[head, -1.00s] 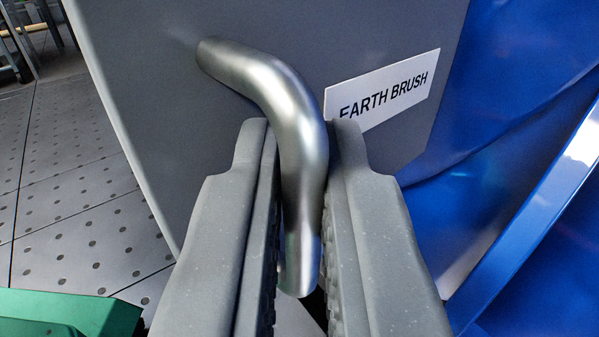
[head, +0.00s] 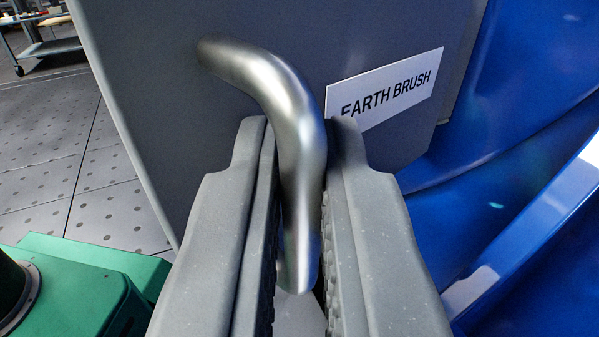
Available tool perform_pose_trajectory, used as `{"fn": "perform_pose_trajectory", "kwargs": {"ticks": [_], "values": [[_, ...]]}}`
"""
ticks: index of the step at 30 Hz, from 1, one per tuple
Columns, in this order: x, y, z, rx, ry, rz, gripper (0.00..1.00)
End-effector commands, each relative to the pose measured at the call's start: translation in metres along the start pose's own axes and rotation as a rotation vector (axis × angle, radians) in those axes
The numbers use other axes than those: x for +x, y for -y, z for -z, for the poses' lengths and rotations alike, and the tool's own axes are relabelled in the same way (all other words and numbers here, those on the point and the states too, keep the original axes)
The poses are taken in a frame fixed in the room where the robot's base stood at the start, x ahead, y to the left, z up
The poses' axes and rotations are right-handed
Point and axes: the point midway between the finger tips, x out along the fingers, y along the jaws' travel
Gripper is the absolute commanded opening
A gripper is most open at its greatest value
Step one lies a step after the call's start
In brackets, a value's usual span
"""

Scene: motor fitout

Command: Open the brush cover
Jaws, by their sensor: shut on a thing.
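The brush cover (head: 150,100) is a grey panel that fills the upper middle of the head view. It carries a white label (head: 390,88) reading "EARTH BRUSH". A bent silver handle (head: 275,90) sticks out from the cover, to the left of the label. My gripper (head: 302,200) is shut on the handle, with one ridged finger on each side of it. The fingers hide part of the cover and the lower left corner of the label. The cover's hinge is not visible.
A blue curved housing (head: 530,130) stands to the right, behind the cover, with a blue rib (head: 540,230) in front. A green block (head: 75,290) is at the lower left. Perforated floor (head: 50,160) lies open to the left. A cart (head: 50,45) stands far back.

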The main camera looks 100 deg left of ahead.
Motion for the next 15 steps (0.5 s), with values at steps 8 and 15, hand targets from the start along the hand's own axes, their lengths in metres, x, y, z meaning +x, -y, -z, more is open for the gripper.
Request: {"fn": "perform_pose_trajectory", "kwargs": {"ticks": [8, 15], "values": [[0.0005, 0.0002, -0.0016, 0.003, 0.001, 0.000, 0.30], [-0.0015, 0.0005, -0.0007, 0.001, 0.001, -0.003, 0.30]]}}
